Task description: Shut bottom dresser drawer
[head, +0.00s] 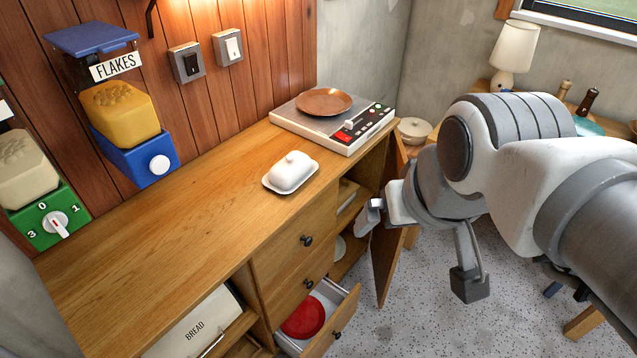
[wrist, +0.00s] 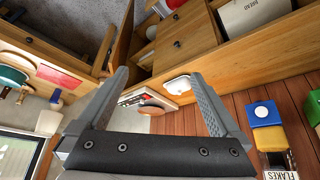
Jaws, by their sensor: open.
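The wooden dresser (head: 180,220) stands along the panelled wall. Its bottom drawer (head: 344,318) is pulled out, with a round red item (head: 303,316) inside and a dark knob on its front. The drawers above it look closed. My gripper (head: 420,250) is open and empty, in the air to the right of the drawer and higher than it, by the open cabinet door. The wrist view shows both fingers of my gripper (wrist: 158,75) spread with nothing held between them. The red item shows at that view's top edge (wrist: 172,4), in the partly cut-off drawer.
An open cabinet door (head: 384,245) stands out from the dresser between my gripper and the drawers. A butter dish (head: 291,172) and a hotplate with a brown plate (head: 323,101) sit on top. A bread bin (head: 196,328) is at lower left. Speckled floor lies clear in front.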

